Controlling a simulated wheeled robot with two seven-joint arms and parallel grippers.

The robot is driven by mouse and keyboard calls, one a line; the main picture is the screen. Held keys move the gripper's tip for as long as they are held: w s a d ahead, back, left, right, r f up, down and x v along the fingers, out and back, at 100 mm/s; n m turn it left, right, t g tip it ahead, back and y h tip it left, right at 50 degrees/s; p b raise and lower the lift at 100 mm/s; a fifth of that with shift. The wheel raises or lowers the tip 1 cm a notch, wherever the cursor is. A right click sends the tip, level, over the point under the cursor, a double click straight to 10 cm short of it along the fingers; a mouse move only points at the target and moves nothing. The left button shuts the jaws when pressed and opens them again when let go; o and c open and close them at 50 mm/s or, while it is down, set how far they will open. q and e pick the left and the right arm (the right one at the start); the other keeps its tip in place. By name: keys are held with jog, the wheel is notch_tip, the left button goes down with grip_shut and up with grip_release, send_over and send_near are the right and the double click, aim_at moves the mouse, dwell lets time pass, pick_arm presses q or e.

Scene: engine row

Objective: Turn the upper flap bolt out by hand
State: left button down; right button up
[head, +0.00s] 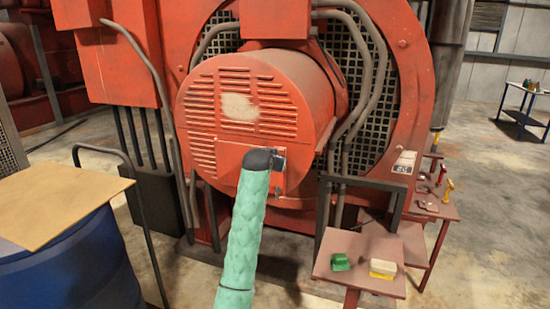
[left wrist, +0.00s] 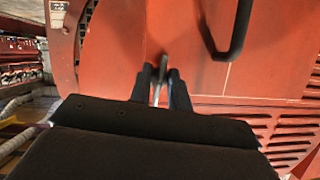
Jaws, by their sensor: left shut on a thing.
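The red round engine housing (head: 238,108) faces me in the head view, with a flat flap panel (head: 232,160) low on its front. My left gripper (head: 280,160) is at the upper right part of this panel, its arm in a green sleeve. In the left wrist view my left gripper (left wrist: 161,80) is shut on a thin grey bolt (left wrist: 158,88) against the red surface. The bolt's head is mostly hidden between the fingers. A dark bar handle (left wrist: 236,38) stands off the red surface nearby. My right gripper is not in view.
A small red table (head: 335,270) at the lower right carries a green object (head: 341,262) and a yellow and white block (head: 383,268). A blue drum (head: 75,270) with a tan board (head: 55,200) on it stands at the left. Grey pipes (head: 375,85) run beside the housing.

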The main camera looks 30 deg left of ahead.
pick_arm(q)
jog(key=shift+r+n+h, duration=0.15)
jog(key=shift+n+h, duration=0.35)
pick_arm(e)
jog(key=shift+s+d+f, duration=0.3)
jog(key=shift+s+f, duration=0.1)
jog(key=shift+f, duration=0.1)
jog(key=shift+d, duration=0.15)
pick_arm(q)
jog(key=c, duration=1.6)
grip_release()
jog(key=shift+w, duration=0.15)
jog(key=shift+f, duration=0.2)
jog(key=shift+b+v, duration=1.25)
jog(key=shift+v, duration=2.65)
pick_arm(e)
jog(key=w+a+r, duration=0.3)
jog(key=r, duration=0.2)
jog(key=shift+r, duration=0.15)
pick_arm(q)
jog(key=shift+f, duration=0.1)
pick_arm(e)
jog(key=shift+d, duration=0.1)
